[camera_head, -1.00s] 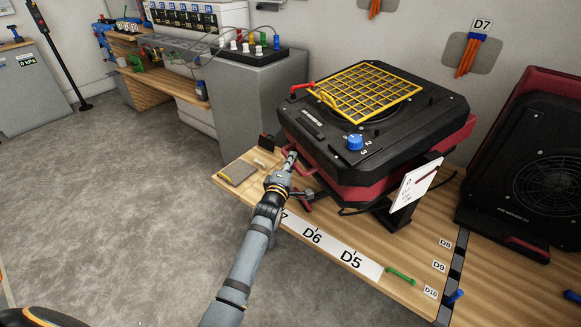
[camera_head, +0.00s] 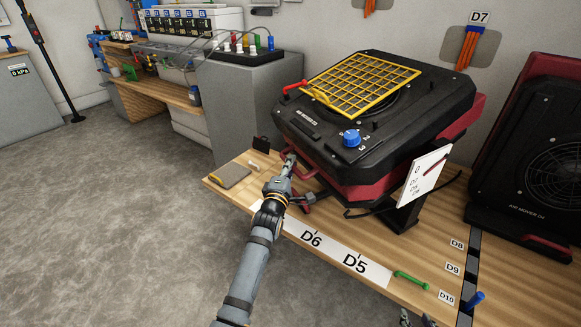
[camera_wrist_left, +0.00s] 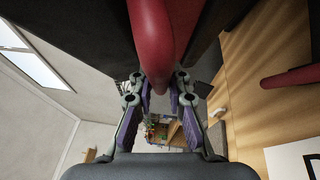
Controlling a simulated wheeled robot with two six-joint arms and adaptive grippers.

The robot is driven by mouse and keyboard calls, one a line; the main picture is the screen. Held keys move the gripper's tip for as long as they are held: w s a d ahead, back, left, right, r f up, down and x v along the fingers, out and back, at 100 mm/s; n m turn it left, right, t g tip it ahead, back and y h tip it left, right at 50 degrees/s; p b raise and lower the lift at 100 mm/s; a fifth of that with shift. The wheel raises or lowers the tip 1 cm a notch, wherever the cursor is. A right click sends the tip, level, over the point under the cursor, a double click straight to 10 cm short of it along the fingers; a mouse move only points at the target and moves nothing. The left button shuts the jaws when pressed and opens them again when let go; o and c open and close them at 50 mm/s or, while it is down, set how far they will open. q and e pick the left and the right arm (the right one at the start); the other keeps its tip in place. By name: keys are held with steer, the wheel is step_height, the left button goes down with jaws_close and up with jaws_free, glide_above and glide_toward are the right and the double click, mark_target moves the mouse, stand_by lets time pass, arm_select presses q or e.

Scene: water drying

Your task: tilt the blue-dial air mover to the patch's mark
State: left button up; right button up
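The blue-dial air mover (camera_head: 318,131) is a black and red unit on the wooden bench, with a yellow grille on top. Its blue dial (camera_head: 351,138) sits by the numbers 2 and 3. My left gripper (camera_head: 288,163) is at its near left side, by the red tubing. In the left wrist view the red bar (camera_wrist_left: 155,40) runs between my left fingertips (camera_wrist_left: 161,82), which appear closed on its sides; the contact is partly hidden. My right gripper (camera_head: 416,319) barely shows at the bottom edge, its two tips apart with nothing between them.
A white strip (camera_head: 335,254) marked D6 and D5 lies along the bench front. A white card (camera_head: 426,174) stands beside the mover. A second air mover (camera_head: 535,165) stands at right.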

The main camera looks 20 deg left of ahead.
arm_select(q)
steer(key=o, duration=0.4)
steer(key=shift+o, duration=0.2)
steer(key=s+f, duration=0.1)
steer(key=s, duration=1.1)
steer(key=shift+d+f, duration=0.1)
